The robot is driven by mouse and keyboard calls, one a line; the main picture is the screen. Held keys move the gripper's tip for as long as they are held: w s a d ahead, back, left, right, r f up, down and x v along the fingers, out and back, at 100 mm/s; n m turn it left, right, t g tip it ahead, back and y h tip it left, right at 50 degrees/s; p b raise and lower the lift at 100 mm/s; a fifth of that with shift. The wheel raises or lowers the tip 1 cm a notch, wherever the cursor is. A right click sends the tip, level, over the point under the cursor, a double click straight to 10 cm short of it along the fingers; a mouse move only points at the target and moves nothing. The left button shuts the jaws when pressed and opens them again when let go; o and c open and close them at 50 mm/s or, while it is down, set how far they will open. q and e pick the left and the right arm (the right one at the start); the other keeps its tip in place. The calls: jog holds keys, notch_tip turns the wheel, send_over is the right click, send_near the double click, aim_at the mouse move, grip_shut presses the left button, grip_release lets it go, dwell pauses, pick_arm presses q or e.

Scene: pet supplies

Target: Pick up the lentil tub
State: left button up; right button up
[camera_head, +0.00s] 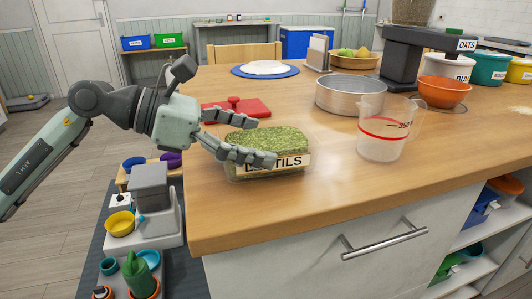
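The lentil tub (296,168) is a clear, low box of green lentils with a white label partly covered by a finger, so only "L…TILS" reads. It stands upright on the wooden counter near its front left edge. My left gripper (268,141) reaches in from the left with its fingers spread. One finger passes behind the tub's far side and the other crosses in front of its label. I cannot tell whether either finger touches it. My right gripper is not in view.
A red board (236,108) lies behind the tub. A clear measuring jug (383,145) and a round metal pan (350,98) stand to the right. The wooden counter (330,205) is clear in front. Small pots and a scale-like appliance (150,205) sit below left.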

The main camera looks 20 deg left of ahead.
pick_arm(q)
jog(key=c, duration=0.7)
jog(key=shift+r, duration=0.2)
